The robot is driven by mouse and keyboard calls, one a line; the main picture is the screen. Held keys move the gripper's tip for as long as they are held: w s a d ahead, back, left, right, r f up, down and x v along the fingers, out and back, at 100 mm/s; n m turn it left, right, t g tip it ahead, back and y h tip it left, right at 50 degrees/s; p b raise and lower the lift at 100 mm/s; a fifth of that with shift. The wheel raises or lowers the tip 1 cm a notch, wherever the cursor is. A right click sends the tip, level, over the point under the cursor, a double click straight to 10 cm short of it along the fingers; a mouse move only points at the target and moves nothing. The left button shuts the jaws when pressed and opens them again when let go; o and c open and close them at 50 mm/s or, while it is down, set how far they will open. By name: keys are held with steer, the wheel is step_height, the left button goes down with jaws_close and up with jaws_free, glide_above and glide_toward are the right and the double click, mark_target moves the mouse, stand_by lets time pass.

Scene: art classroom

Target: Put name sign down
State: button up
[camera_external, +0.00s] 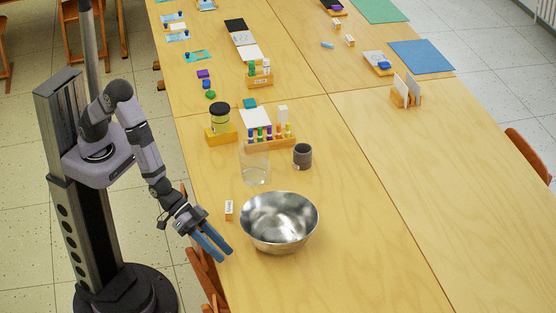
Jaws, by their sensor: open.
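The name sign (229,210), a small wooden block with a white label, is on the table near its left edge, just left of the metal bowl. It looks taller than wide, as if standing on end. The print on it is too small to read. My gripper (222,251) has two blue fingers pointing down and to the right at the table's left edge. It is open and empty. It is below the name sign in the picture, apart from it, and left of the bowl.
The metal bowl (279,222) is close to the right of my gripper. Behind it stand a clear glass container (254,167), a grey cup (302,156) and a wooden rack (270,145) of coloured pieces. A chair (205,275) is below the table edge.

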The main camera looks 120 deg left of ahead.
steer(key=w+r+m+g, duration=0.1)
steer(key=w+r+m, duration=0.1)
steer(key=w+r, duration=0.5)
steer(key=s+a+r+n+g+y+p, duration=0.1)
steer(key=s+a+n+g, duration=0.3)
steer(key=a, duration=0.6)
steer(key=s+a+r+n+y+p, duration=0.1)
steer(key=a+n+p, duration=0.1)
steer(key=a+n, duration=0.65)
steer(key=n+g+h+p, duration=0.1)
steer(key=n+g+h, duration=0.35)
steer(key=n, duration=0.55)
glide_toward(229, 202)
steer(key=f, duration=0.2)
steer(key=shift+m, duration=0.25)
steer(key=shift+d+p+x, duration=0.2)
steer(key=shift+p+x, duration=0.6)
steer(key=shift+x, duration=2.75)
steer(key=shift+w+r, duration=0.1)
steer(key=shift+w, duration=0.05)
